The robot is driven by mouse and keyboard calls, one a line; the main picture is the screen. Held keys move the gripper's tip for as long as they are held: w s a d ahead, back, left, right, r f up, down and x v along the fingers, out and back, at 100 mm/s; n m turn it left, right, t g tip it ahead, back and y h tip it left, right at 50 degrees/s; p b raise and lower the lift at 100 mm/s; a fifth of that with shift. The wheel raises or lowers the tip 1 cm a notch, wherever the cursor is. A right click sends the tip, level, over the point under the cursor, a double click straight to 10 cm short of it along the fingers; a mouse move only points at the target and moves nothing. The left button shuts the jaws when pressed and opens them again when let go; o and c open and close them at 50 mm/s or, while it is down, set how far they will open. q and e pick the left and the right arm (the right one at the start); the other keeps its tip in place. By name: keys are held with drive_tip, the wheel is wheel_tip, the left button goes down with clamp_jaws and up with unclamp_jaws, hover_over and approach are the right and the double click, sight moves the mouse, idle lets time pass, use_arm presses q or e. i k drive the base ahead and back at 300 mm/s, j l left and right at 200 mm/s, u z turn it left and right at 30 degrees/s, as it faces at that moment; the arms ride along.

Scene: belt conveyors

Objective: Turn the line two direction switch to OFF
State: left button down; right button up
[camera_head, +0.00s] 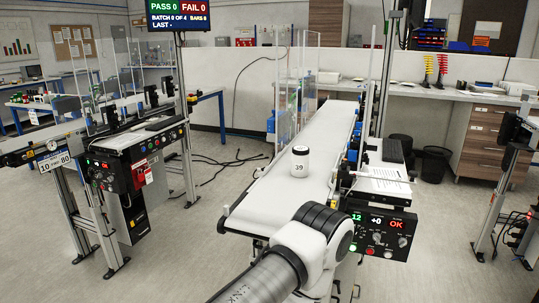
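A black control panel (382,232) hangs at the front right of the middle conveyor. Another control box (118,170) with several buttons and a red-and-white tag is on the left conveyor. I cannot read which panel is line two, nor any switch position. One of my arms reaches in from the bottom, its wrist joint close to the left of the middle panel. Neither gripper shows; the arm may hide one.
A white jar (300,160) with a black lid, marked 39, stands on the middle conveyor belt (285,191). A paper sheet (380,184) lies above the panel. Clear guard panels flank the belt. Floor is free between the conveyors, apart from cables, and right of the panel.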

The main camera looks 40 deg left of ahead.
sight(376, 237)
drive_tip(key=u, duration=0.7)
